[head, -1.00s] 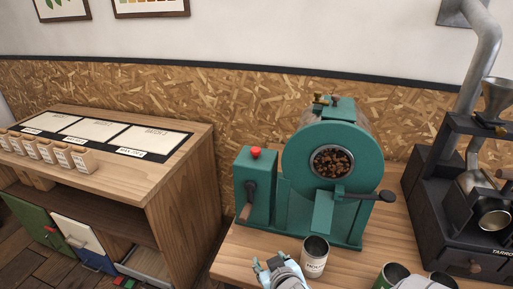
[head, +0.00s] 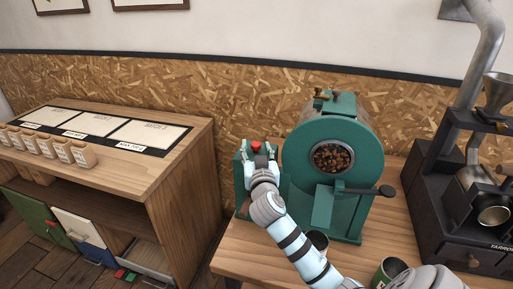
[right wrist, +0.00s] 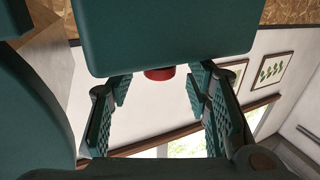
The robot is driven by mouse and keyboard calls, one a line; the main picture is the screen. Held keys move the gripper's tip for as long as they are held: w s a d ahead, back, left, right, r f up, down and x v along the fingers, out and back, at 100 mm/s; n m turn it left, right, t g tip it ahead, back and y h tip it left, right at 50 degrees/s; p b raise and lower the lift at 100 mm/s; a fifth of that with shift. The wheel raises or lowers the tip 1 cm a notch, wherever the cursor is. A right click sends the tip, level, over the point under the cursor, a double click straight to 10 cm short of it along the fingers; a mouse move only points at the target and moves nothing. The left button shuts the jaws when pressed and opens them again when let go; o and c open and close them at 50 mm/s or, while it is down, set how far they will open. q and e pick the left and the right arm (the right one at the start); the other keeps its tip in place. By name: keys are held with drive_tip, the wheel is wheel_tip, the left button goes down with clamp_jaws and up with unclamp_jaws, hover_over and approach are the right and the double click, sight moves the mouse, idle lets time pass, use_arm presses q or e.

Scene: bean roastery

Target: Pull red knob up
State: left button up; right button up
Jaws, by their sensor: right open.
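The red knob (head: 256,146) sits on top of the small teal box (head: 240,172) at the left of the teal roaster drum. It also shows in the right wrist view (right wrist: 159,74), at the edge of the teal box and between the finger lines. My right gripper (head: 261,153) is open at the knob, with a fingertip to each side of it in the head view. I cannot tell whether the fingers touch the knob. My right gripper and arm hide much of the box's front and its lever.
The teal roaster drum (head: 338,128) stands close right of my gripper, its black-handled lever (head: 370,190) sticking out. A can (head: 318,239) is partly behind my right forearm; another can (head: 388,272) stands further right. A wooden cabinet (head: 180,190) stands left, beyond a gap.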

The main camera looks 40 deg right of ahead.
sight(256, 146)
drive_tip(key=shift+w+d, duration=0.3)
drive_tip(key=shift+w, duration=0.15)
drive_tip(key=shift+c, duration=0.4)
clamp_jaws()
drive_tip(key=shift+r, duration=0.1)
wheel_tip(256, 146, up, 3)
drive_tip(key=shift+f+p, duration=0.1)
drive_tip(key=shift+p, duration=1.05)
drive_tip(key=shift+o, duration=0.4)
unclamp_jaws()
drive_tip(key=shift+f, duration=0.1)
drive_tip(key=shift+s, duration=0.1)
